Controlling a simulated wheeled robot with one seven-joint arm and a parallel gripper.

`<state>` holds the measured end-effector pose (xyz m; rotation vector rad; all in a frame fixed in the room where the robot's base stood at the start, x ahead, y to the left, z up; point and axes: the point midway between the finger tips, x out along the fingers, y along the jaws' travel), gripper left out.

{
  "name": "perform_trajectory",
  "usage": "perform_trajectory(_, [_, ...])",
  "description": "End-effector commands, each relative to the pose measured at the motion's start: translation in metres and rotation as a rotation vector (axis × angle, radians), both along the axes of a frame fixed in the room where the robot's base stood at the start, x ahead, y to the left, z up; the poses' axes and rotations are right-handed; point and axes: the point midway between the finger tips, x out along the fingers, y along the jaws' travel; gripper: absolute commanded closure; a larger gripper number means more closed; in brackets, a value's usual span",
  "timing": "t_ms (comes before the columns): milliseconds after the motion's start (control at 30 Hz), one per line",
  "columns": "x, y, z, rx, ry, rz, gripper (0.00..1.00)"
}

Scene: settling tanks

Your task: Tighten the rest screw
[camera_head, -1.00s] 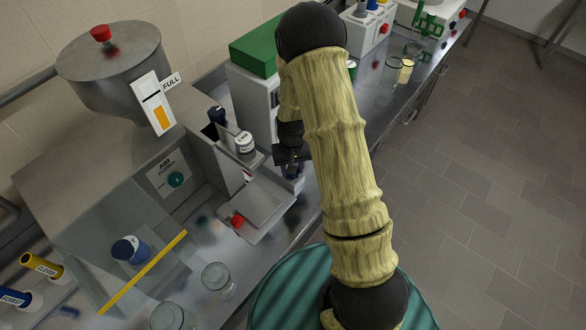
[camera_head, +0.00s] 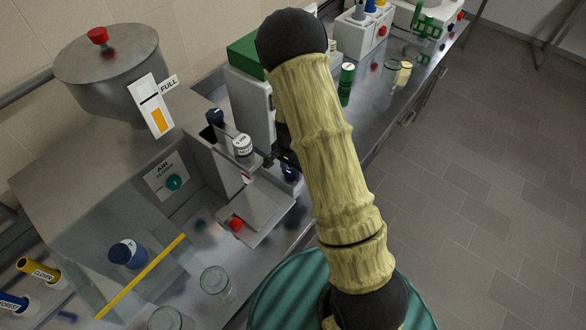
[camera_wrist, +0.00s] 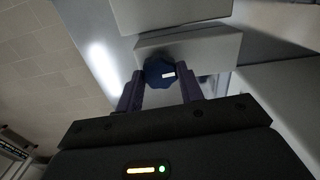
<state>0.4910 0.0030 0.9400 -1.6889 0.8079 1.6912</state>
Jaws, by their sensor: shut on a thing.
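The rest screw appears to be the dark blue knob (camera_wrist: 160,71) in the wrist view. It has a small white mark on its face and sits against the edge of a grey metal block (camera_wrist: 186,48). My gripper (camera_wrist: 160,90) has one finger on each side of the knob and is shut on it. In the head view the dark blue knob (camera_head: 290,172) shows partly at the right of the grey plate (camera_head: 265,208). My arm hides most of my gripper there.
Glass jars (camera_head: 215,280) stand at the front.

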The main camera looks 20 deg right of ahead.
Motion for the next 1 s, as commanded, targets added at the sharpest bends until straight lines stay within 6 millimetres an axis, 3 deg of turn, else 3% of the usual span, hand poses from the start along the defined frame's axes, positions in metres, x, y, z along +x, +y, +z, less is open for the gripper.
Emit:
perform_trajectory(633, [0.0056,0.0013,0.0035,0.002,-0.016,-0.067,0.86])
perform_trajectory(667, [0.0055,0.0013,0.0035,0.002,-0.015,-0.067,0.57])
perform_trajectory(733, [0.0047,0.0011,0.0031,0.002,-0.014,-0.067,0.43])
perform_trajectory(1000, [0.0022,0.0004,0.0015,0.001,-0.007,-0.067,0.41])
